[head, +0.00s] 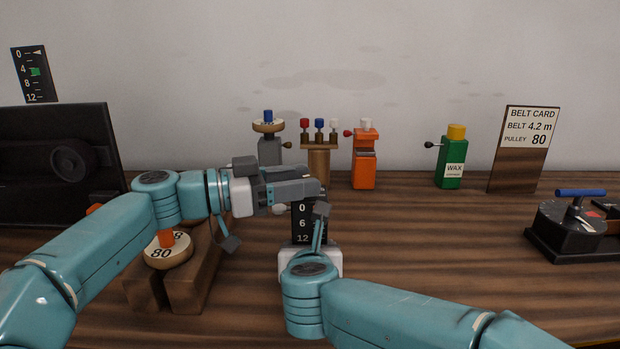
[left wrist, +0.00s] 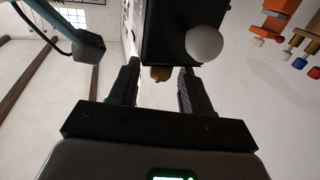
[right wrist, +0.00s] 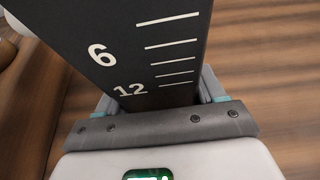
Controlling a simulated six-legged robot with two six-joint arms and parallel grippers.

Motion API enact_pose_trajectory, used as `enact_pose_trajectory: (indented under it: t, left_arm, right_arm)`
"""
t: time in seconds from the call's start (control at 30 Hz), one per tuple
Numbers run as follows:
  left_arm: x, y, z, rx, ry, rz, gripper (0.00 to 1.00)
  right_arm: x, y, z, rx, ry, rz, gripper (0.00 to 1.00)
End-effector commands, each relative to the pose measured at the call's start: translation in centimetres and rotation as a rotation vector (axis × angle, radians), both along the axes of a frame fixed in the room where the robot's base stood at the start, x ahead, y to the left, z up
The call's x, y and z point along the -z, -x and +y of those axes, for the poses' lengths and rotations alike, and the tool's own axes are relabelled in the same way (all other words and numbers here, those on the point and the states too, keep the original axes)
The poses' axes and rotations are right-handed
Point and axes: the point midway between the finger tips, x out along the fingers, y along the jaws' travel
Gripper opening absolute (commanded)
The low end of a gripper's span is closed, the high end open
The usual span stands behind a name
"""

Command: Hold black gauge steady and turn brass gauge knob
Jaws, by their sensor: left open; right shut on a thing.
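The black gauge (head: 302,222), marked 0, 6 and 12, stands upright in the middle of the head view. My right gripper (right wrist: 160,98) is shut on its lower part, one finger on each side, and its scale shows in the right wrist view (right wrist: 130,40). My left gripper (left wrist: 158,72) is open at the top of the gauge. The small brass knob (left wrist: 160,74) sits between its fingertips, partly hidden by the gauge body; I cannot tell whether the fingers touch it. In the head view the left gripper (head: 318,188) covers the gauge's top. A white ball (left wrist: 204,43) sticks out from the gauge.
Behind stand a grey device (head: 270,151), a rack of coloured knobs (head: 319,146), an orange device (head: 364,168), a green wax can (head: 450,160) and a belt card (head: 525,150). A black blue-handled device (head: 568,230) stands right.

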Motion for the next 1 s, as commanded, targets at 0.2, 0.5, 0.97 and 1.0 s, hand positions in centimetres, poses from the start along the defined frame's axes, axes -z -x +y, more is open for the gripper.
enact_pose_trajectory:
  t: [0.2,0.5,0.97,1.0]
  left_arm:
    - [0.0,-0.7,-2.1,0.0,0.001,0.002,0.48]
    - [0.0,-0.7,-2.2,-0.002,0.001,0.002,0.39]
    - [-0.3,-0.6,-2.2,-0.122,0.006,0.0,0.0]
    - [-0.3,-0.6,-2.2,-0.162,0.006,0.0,0.0]
  right_arm:
    - [0.3,0.0,-0.1,0.001,0.002,0.006,0.07]
    - [0.3,0.0,-0.1,0.002,0.002,0.006,0.07]
    - [0.3,0.0,-0.1,0.001,0.002,0.006,0.07]
    - [0.3,0.0,-0.1,0.001,0.003,0.006,0.07]
